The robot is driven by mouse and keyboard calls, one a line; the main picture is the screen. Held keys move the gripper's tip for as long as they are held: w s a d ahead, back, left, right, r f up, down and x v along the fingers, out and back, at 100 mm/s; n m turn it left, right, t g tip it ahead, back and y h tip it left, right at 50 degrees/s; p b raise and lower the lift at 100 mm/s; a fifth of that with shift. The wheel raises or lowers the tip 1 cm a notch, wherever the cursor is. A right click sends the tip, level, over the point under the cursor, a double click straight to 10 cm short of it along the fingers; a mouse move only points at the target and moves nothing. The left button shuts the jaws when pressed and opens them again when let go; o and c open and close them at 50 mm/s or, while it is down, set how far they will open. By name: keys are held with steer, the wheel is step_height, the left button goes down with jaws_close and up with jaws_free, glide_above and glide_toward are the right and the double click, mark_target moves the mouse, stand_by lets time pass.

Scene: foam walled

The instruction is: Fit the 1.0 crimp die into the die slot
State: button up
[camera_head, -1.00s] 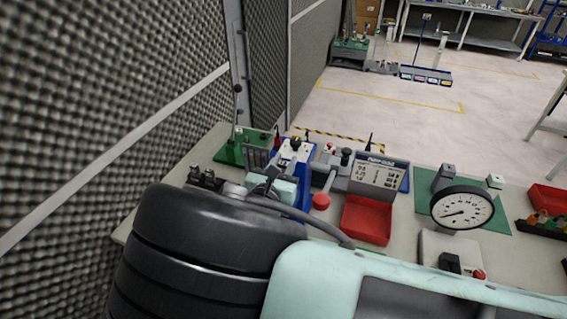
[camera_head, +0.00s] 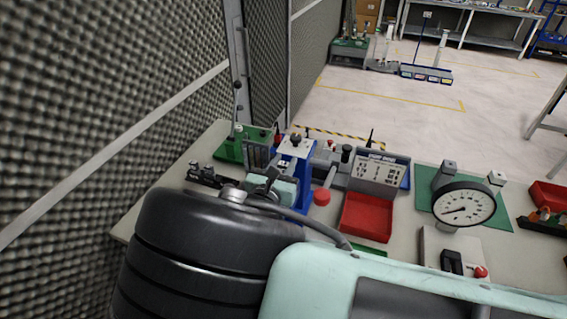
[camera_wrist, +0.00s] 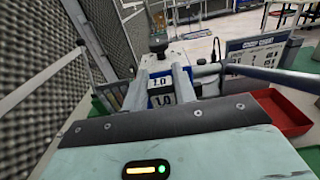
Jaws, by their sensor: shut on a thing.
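My gripper (camera_wrist: 160,90) is shut on a small die marked 1.0 (camera_wrist: 162,99), which sits between its two grey fingers in the wrist view. Just beyond it, a second 1.0 label shows on the front of the blue and white crimp press (camera_head: 296,165). The press also shows in the wrist view (camera_wrist: 172,58), with a black knob on top. In the head view my gripper (camera_head: 272,186) is at the front of the press, and my arm partly covers it. The die slot is hidden behind the die and fingers. I cannot tell whether the die touches it.
A black die holder (camera_head: 205,178) lies left of the press, with a green stand (camera_head: 240,148) behind it. A red bin (camera_head: 367,217) and a sign panel (camera_head: 380,172) stand to the right. A dial gauge (camera_head: 464,205) is farther right. The foam wall (camera_head: 110,100) is close on the left.

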steer(key=shift+f+b, duration=0.7)
steer(key=shift+f, duration=0.45)
steer(key=o, duration=1.1)
steer(key=p+v, duration=0.1)
steer(key=v, duration=1.6)
steer(key=shift+s+r+p, duration=0.1)
steer(key=shift+s+p, duration=0.1)
steer(key=shift+p, duration=0.1)
